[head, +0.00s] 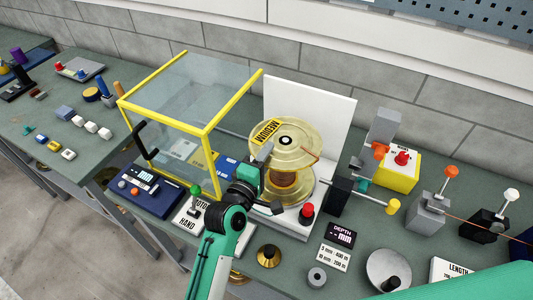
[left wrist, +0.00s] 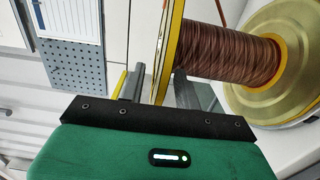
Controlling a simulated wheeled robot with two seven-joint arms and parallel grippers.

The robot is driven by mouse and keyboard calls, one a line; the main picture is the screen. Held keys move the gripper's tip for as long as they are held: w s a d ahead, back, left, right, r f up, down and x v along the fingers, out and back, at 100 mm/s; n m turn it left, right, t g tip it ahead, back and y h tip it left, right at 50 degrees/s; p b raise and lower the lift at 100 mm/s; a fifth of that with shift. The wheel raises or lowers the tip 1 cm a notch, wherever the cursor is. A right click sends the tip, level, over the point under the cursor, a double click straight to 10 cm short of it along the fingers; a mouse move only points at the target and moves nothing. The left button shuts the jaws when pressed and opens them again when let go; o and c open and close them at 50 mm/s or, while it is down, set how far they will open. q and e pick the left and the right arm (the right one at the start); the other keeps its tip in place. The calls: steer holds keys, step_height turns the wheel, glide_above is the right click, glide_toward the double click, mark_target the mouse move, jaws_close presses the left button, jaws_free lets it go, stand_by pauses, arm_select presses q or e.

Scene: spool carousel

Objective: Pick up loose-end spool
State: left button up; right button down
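The spool (head: 285,180) has clear yellowish round flanges and a copper-brown wire winding. It sits on a white stand with a tall white back panel, and a yellow "MEDIUM" label shows on its upper flange. In the left wrist view, the wire winding (left wrist: 235,60) and one broad flange lie to the right. My left gripper (head: 262,178) is at the spool's left side. In the left wrist view its two grey fingers (left wrist: 160,88) stand apart on either side of a yellow-edged flange rim, with a gap visible. My right gripper is not in view.
A yellow-framed clear box (head: 190,95) stands left of the spool. A red knob (head: 306,211), a depth display (head: 342,235), a yellow block (head: 400,168) and lever posts (head: 427,213) crowd the right side. A brass knob (head: 269,256) is in front.

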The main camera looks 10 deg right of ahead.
arm_select(q)
steer(key=c, duration=0.7)
jaws_close()
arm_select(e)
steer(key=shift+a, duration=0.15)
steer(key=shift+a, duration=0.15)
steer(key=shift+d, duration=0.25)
